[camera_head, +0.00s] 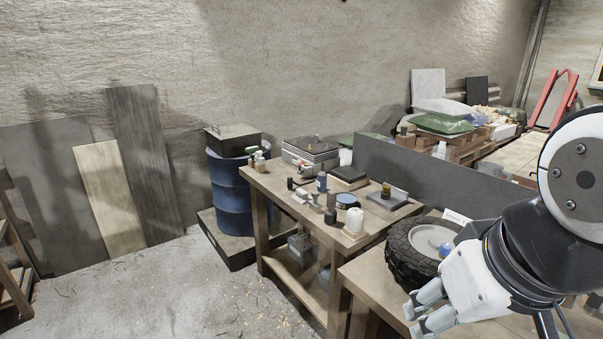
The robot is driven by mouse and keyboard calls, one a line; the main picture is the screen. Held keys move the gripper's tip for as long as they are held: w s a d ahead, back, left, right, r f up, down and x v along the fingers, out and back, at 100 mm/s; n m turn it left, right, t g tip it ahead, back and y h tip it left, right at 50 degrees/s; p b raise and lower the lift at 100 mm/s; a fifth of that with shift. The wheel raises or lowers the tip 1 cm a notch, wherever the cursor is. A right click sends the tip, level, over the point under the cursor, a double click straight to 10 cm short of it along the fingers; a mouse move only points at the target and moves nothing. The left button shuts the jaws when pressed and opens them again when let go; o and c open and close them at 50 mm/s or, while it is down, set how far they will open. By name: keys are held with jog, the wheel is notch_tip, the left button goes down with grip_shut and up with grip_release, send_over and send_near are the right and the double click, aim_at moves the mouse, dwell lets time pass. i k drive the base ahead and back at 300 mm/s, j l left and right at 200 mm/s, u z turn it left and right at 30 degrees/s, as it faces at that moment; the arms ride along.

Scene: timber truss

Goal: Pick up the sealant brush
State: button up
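I cannot pick out the sealant brush for certain among the small items on the wooden workbench (262,181). My gripper (413,318) is at the lower right, in front of the tyre and apart from these items. Its two fingers are spread with a gap between them, and nothing shows in the gap.
A black tyre (403,262) lies on the nearer table (357,275), close beside my gripper. A dark upright panel (440,174) stands behind the workbench. A blue drum (230,192) stands at its left. The concrete floor (150,295) at the left is open.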

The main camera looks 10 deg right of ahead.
aim_at(314, 205)
jog(key=i+j+z, duration=0.1)
jog(key=z, duration=0.25)
jog(key=i+j+z, duration=0.1)
jog(key=z, duration=0.3)
jog(key=i+j+z, duration=0.15)
jog(key=j, duration=0.25)
jog(key=i+j+z, duration=0.15)
jog(key=j, duration=0.3)
jog(key=i+j+z, duration=0.15)
jog(key=j, duration=0.25)
jog(key=j+z, duration=0.15)
jog(key=j, duration=0.3)
jog(key=i+j, duration=0.1)
jog(key=j, duration=0.35)
jog(key=i+j, duration=0.1)
jog(key=j, duration=0.35)
jog(key=i+j, duration=0.1)
jog(key=j, duration=0.3)
jog(key=i+j, duration=0.1)
jog(key=j, duration=0.35)
jog(key=i+j, duration=0.1)
jog(key=j, duration=0.35)
